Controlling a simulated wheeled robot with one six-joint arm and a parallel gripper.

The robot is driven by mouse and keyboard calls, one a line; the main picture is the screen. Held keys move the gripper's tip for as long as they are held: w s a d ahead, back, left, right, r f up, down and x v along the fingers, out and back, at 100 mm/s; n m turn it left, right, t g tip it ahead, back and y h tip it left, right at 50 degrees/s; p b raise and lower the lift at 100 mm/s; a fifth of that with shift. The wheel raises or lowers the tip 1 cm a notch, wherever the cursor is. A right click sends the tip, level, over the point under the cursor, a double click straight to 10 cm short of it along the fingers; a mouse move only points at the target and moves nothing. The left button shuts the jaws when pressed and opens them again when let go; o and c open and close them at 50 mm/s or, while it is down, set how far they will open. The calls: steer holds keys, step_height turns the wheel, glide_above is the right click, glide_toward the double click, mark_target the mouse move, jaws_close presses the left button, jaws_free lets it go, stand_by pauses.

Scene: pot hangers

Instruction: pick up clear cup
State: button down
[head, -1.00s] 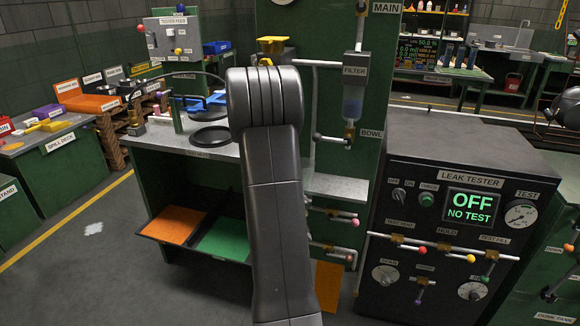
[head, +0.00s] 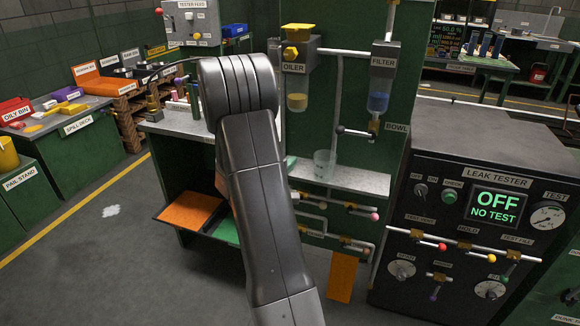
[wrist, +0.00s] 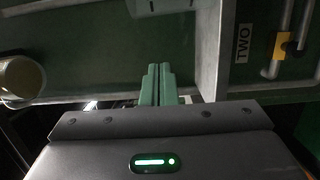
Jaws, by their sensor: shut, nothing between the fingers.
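The clear cup (head: 323,163) stands upright on the small grey shelf below the oiler in the head view, just right of my arm. It is see-through. My gripper (wrist: 158,85) shows in the wrist view with its two green fingers together and nothing between them. In the head view my arm hides most or all of the gripper. A pale round vessel (wrist: 20,78) sits at the left edge of the wrist view, apart from the fingers; I cannot tell whether it is the clear cup.
The oiler (head: 297,70) and filter (head: 384,75) hang on the green panel above the shelf (head: 355,181). Pipes and valves run below it. The leak tester (head: 470,215) stands close on the right. Floor at the left is open.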

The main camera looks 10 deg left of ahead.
mark_target(325, 167)
steer(key=x, duration=0.6)
steer(key=shift+s+d, duration=0.95)
steer(key=shift+d, duration=0.25)
steer(key=shift+s+d, duration=0.25)
steer(key=shift+d, duration=0.05)
steer(key=shift+s+d, duration=0.75)
steer(key=shift+w, duration=0.15)
